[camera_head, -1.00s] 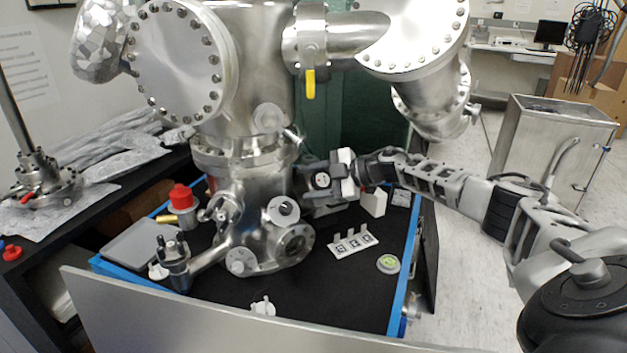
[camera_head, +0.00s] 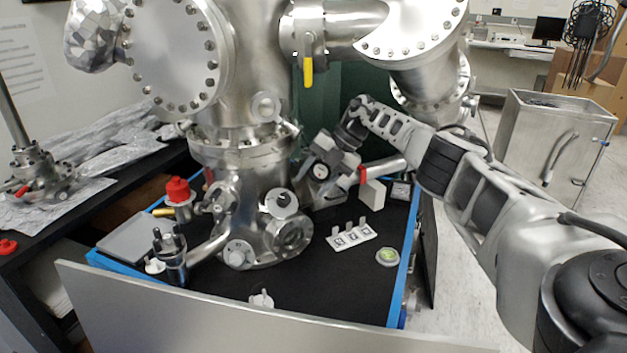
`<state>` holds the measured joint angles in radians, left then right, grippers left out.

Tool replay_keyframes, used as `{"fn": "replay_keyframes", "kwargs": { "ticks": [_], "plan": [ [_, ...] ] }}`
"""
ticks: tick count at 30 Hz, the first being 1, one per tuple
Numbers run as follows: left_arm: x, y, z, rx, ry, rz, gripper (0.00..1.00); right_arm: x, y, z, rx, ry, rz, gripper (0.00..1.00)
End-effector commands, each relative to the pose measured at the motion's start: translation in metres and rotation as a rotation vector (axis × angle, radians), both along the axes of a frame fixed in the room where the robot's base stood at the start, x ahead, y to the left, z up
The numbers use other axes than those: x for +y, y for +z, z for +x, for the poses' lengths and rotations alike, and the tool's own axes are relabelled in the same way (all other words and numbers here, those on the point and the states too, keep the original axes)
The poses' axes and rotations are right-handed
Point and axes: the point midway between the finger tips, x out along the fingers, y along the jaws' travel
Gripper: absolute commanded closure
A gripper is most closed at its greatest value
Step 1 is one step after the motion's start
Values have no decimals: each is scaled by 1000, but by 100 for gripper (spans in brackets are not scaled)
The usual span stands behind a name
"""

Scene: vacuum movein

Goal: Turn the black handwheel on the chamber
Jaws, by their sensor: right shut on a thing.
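The steel chamber (camera_head: 258,190) stands in the middle of the head view. My right gripper (camera_head: 333,160) is at the chamber's right side, shut, with its wrist tilted. At its fingers is a dark round part with a pale face (camera_head: 321,171), which looks like the black handwheel. The fingers and gripper body hide most of it, so its rim and the exact contact cannot be made out. My left gripper is not in view.
A tube with a red band (camera_head: 383,168) and a white block (camera_head: 372,195) are close to the right of my gripper. A white strip with printed tags (camera_head: 351,236) and a round green-topped disc (camera_head: 387,257) lie on the black bench top (camera_head: 330,285). A steel panel (camera_head: 250,315) crosses the front.

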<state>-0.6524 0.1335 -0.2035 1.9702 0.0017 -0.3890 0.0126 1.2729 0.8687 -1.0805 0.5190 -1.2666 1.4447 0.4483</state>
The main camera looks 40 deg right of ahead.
Motion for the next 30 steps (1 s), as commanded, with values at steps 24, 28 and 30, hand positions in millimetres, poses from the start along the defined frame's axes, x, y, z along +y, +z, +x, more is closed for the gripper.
{"fn": "replay_keyframes", "kwargs": {
  "ticks": [24,28,30],
  "plan": [
    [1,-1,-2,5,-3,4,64,-4,-5,-5,82,337,-323,74],
    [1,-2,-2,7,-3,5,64,-4,-6,-6,84,345,-329,74],
    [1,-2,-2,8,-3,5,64,-4,-6,-6,85,346,-331,74]
  ]
}}
